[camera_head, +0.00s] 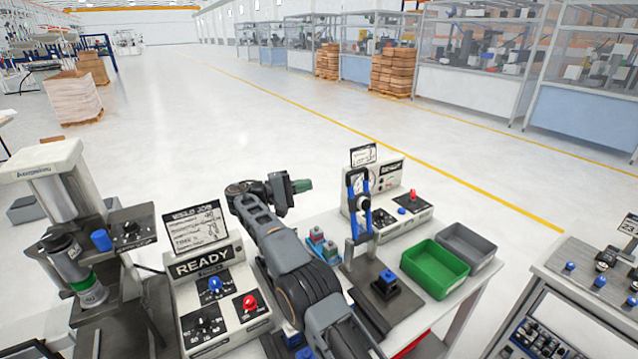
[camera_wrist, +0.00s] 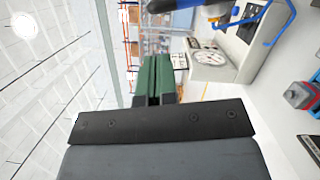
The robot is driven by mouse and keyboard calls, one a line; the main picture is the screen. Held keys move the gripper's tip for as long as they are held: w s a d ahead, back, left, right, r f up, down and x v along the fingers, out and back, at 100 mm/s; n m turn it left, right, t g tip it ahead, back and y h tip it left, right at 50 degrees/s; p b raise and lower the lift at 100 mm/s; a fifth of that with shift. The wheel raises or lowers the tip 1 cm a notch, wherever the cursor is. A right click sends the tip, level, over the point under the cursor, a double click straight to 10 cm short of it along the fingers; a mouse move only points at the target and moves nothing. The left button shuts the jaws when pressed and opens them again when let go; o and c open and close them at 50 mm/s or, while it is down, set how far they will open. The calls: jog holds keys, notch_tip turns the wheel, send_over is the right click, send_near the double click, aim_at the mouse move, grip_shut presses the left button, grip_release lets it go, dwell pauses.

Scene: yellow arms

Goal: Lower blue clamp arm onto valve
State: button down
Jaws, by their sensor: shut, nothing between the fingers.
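The clamp (camera_head: 358,215) stands upright on the table right of my arm, with its blue arm (camera_head: 366,206) raised. A dark block with a blue knob (camera_head: 387,279), which may be the valve, sits on the dark base plate in front of the clamp. My gripper (camera_head: 306,185) has green fingers and is shut and empty, high up and left of the clamp, apart from it. In the wrist view the fingers (camera_wrist: 153,76) lie together. Blue clamp parts (camera_wrist: 270,38) show at the upper right there. The block is not clearly seen in that view.
A READY control box (camera_head: 212,300) stands left of my arm and another box (camera_head: 400,218) behind the clamp. A small red and blue part (camera_head: 321,246) lies between arm and clamp. Green (camera_head: 435,269) and grey (camera_head: 470,246) bins stand at right. A press (camera_head: 75,210) is at far left.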

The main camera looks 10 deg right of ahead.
jog(key=x, duration=0.9)
jog(key=shift+d+p, duration=0.2)
jog(key=shift+p, duration=0.2)
